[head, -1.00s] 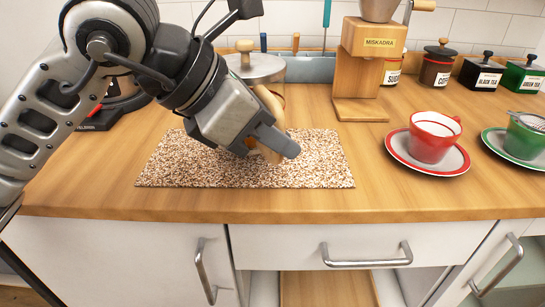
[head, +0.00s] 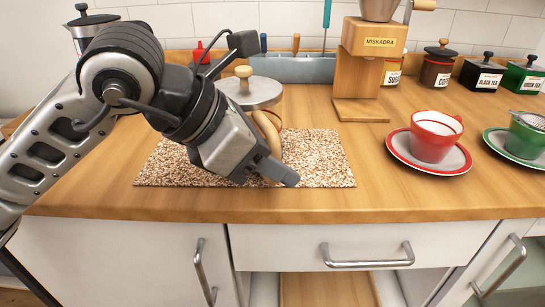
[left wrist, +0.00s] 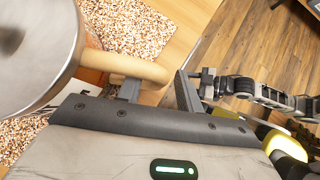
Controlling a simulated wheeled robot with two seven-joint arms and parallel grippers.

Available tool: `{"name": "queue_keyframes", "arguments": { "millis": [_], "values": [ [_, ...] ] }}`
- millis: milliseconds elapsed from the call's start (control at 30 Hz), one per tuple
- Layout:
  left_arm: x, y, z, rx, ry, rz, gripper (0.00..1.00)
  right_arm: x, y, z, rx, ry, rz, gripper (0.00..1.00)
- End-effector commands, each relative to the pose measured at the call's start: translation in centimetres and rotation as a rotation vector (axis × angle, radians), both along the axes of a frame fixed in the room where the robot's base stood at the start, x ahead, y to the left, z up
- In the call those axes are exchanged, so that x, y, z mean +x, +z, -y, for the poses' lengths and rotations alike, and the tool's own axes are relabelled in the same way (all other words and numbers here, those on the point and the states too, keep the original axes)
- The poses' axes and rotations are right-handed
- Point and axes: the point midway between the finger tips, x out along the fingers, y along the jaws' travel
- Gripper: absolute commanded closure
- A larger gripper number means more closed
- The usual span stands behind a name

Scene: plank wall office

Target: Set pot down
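The pot has a grey metal lid with a wooden knob (head: 252,92) and a curved wooden handle (head: 267,132). My left arm hides most of its body in the head view. My left gripper (head: 279,175) is at the handle, over the speckled mat (head: 325,160). In the left wrist view the handle (left wrist: 125,66) runs out from the pot and bends between the two fingers of the left gripper (left wrist: 160,92). The pot is upright, above or on the mat; I cannot tell whether its base touches. My right arm shows small in the left wrist view (left wrist: 255,92); its fingers are unclear.
A wooden grinder (head: 362,70) stands behind the mat. A red cup (head: 433,135) on a saucer (head: 455,163) and a green cup (head: 525,138) stand at the right. A grey-blue organizer (head: 307,70) and jars line the wall. Bare counter lies right of the mat.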

Motion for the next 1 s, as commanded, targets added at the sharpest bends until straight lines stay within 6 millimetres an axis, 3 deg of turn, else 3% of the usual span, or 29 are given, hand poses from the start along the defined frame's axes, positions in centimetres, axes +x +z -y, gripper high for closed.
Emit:
{"name": "queue_keyframes", "arguments": {
  "millis": [333, 800, 1000],
  "values": [
    [-0.1, 0.7, -0.2, 0.000, 0.001, 0.002, 0.64, 0.0, 0.6, 0.1, -0.005, 0.000, 0.009, 0.59],
    [-2.7, 7.3, -6.4, 0.000, 0.004, 0.004, 0.64, 0.0, 2.1, 0.6, -0.008, -0.014, 0.039, 0.59],
    [-3.4, 8.6, -7.6, 0.001, 0.001, 0.001, 0.64, -0.3, 2.1, 0.6, -0.007, -0.019, 0.033, 0.59]
  ]
}}
